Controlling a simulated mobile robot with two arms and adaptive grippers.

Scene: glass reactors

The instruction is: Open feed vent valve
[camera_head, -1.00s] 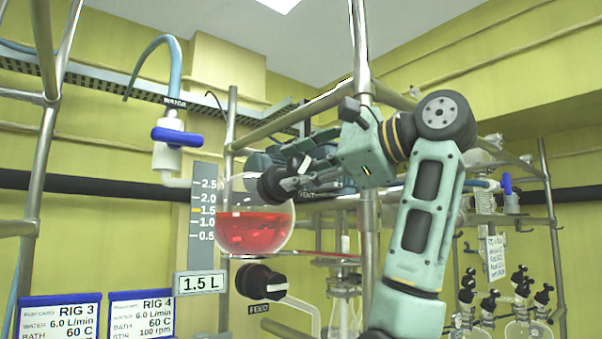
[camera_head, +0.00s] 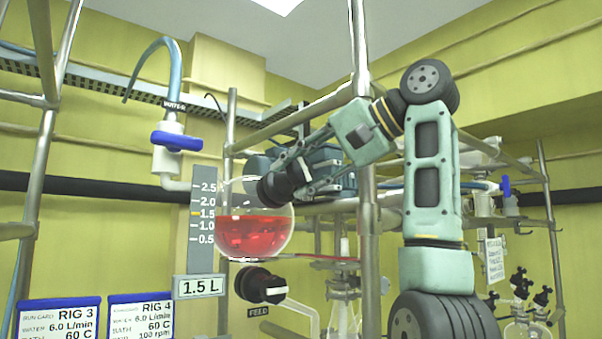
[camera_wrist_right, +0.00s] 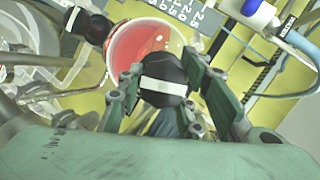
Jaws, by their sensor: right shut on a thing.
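The feed vent valve has a black round knob (camera_head: 278,188) with a white bar, in front of the upper part of the glass feed vessel (camera_head: 240,235). My right gripper (camera_head: 298,172) is shut on this knob. In the right wrist view the knob (camera_wrist_right: 163,80) sits between the two fingers, its white bar lying across the picture. The vessel holds red liquid, with its surface near the 1.5 mark. The vent label is hidden behind my gripper. My left gripper is not in view.
A second black knob (camera_head: 262,285), labelled FEED, is below the vessel. A blue-handled water valve (camera_head: 177,141) is at upper left. A metal post (camera_head: 364,200) stands close by my right arm. Run cards (camera_head: 58,318) are at lower left.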

